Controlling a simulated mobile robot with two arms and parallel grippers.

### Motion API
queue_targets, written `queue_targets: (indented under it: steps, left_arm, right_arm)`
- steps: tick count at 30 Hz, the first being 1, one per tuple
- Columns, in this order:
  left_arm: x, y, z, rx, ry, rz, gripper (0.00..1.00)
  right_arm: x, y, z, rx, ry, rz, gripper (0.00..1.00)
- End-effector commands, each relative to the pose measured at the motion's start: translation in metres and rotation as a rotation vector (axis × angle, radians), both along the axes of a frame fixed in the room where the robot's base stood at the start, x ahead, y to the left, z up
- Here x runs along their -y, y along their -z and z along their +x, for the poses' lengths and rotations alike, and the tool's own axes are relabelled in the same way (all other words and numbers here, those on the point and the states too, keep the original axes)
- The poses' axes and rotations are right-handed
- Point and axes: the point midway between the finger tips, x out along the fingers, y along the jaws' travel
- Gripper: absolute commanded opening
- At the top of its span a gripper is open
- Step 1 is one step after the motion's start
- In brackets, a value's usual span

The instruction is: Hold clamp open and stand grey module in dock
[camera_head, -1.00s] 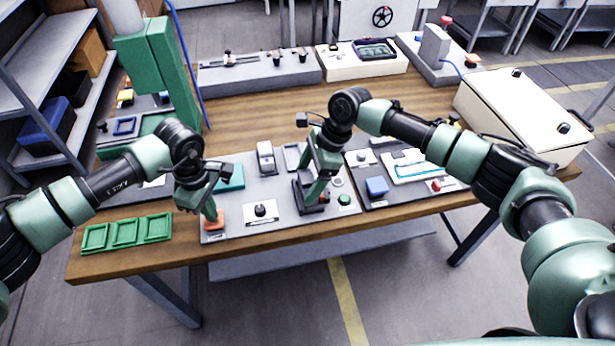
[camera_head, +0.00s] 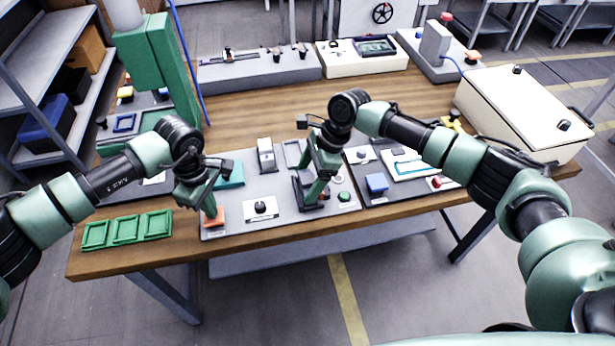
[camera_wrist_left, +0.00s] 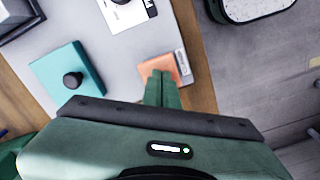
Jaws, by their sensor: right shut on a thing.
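My left gripper (camera_head: 210,212) is at the orange pad (camera_head: 217,220) at the front left corner of the grey panel. In the left wrist view its two green fingers (camera_wrist_left: 163,90) are together, with their tips over or on the orange pad (camera_wrist_left: 156,66); contact is unclear. My right gripper (camera_head: 315,201) points down at the dark dock (camera_head: 299,190) near the panel's right side. It is shut on what seems to be the grey module, mostly hidden by fingers and dock. Whether the module is seated, and the clamp's state, cannot be told.
A pale upright block (camera_head: 265,150) stands behind on the grey panel (camera_head: 236,228). A teal block (camera_head: 232,176), a black knob (camera_head: 260,207) and a green button (camera_head: 344,197) are close by. Green trays (camera_head: 126,229) lie at the left. Bare wood (camera_head: 235,128) shows behind.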

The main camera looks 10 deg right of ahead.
Motion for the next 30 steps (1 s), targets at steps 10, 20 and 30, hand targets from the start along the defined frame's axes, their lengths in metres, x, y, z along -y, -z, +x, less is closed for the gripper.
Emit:
queue_targets:
  steps: [10,20,30]
  left_arm:
    - [0.000,0.002,-0.001,-0.003,0.000,0.002,0.00]
    - [0.000,0.002,-0.001,-0.003,0.000,0.002,0.00]
    - [0.000,0.002,-0.001,-0.004,0.000,0.002,0.00]
  right_arm:
    - [0.000,0.005,0.000,0.001,0.000,0.001,0.31]
    - [0.000,0.006,0.000,0.001,0.000,0.001,1.00]
    - [0.008,-0.011,0.001,0.001,0.002,0.001,1.00]
